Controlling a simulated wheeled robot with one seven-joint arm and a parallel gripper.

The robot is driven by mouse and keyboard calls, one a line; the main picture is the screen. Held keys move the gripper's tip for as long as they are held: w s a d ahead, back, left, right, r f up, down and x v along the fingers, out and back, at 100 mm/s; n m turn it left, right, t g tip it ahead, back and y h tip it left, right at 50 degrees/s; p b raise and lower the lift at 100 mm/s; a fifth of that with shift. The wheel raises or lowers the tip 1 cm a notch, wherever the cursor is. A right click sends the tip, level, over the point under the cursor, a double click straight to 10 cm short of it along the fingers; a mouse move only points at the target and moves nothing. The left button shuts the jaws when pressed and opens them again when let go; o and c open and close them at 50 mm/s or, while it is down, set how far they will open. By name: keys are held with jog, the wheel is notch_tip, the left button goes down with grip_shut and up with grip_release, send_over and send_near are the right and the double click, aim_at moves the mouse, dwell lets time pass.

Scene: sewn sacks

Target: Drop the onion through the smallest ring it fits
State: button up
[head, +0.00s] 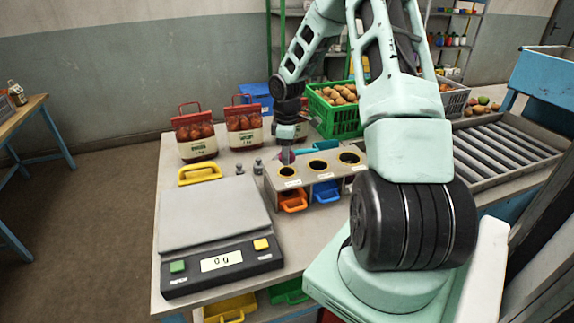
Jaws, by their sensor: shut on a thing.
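My gripper (286,150) points down over the left end of a beige ring board and is shut on a small purplish onion (287,157), which is partly hidden by the fingers. The onion appears just above or behind the left ring (289,171); I cannot tell its exact height. The board (304,180) has a left ring, a middle ring (318,164) and a right ring (349,158), all with dark openings. The left opening looks smallest and the right one largest. An orange bin (292,201) and a blue bin (327,191) sit beneath. My arm hides the board's right end.
A scale (215,215) reading zero stands at the front left of the table. Two red sacks (195,135) (243,125), small weights (258,166) and a green crate of brown produce (335,115) stand behind. A roller conveyor (500,140) lies right.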

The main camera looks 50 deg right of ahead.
notch_tip(320, 180, up, 4)
jog(key=shift+r+b, duration=0.2)
jog(key=shift+b, duration=0.15)
jog(key=shift+s+d+r+m+p, duration=0.3)
jog(key=shift+d+r+m+p, duration=0.25)
jog(key=shift+d+p, duration=0.3)
jog(key=s+d+f+m+p, duration=0.2)
jog(key=s+d+m+p, duration=0.3)
jog(key=d+p, duration=0.2)
notch_tip(320, 180, down, 7)
jog(key=b, duration=0.5)
jog(key=shift+d, duration=0.3)
jog(key=shift+s+r+n, duration=0.1)
jog(key=shift+r+n, duration=0.05)
jog(key=shift+n, duration=0.1)
jog(key=o, duration=1.2)
jog(key=shift+c, duration=0.2)
notch_tip(320, 180, up, 17)
jog(key=b, duration=0.4)
jog(key=shift+r+b, duration=0.2)
jog(key=shift+b, duration=0.15)
